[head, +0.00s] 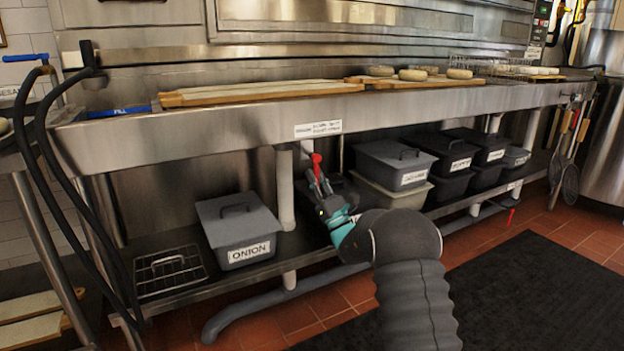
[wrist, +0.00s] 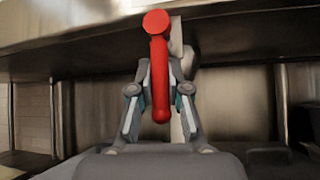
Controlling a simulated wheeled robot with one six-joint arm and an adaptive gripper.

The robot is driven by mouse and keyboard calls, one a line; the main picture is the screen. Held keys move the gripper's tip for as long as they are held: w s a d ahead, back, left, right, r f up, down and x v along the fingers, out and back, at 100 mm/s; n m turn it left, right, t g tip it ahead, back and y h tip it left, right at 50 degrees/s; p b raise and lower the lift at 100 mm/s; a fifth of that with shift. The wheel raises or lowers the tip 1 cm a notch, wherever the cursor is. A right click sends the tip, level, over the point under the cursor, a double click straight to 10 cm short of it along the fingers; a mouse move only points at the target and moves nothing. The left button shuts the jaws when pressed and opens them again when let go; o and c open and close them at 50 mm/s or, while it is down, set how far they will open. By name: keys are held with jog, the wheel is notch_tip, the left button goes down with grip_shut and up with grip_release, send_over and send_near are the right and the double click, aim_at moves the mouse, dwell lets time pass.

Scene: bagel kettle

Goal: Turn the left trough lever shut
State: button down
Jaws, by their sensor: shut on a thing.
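The left trough lever (head: 317,164) is a small red handle under the steel trough (head: 225,128), beside a grey drain pipe. In the wrist view the red lever (wrist: 157,60) hangs straight down from its round pivot, its lower end between my fingers. My gripper (head: 321,188) is shut on the lever from the front, below the trough edge; it also shows in the wrist view (wrist: 159,98). The fingers hide part of the lever in the head view.
A grey bin labelled ONION (head: 238,232) stands left of the lever on the lower shelf, with a wire rack (head: 168,270) further left. Several lidded bins (head: 395,165) stand to the right. Another red handle (head: 510,215) shows low at the right. A dark mat (head: 540,290) covers the right floor.

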jog(key=c, duration=1.1)
grip_release()
jog(key=v, duration=1.2)
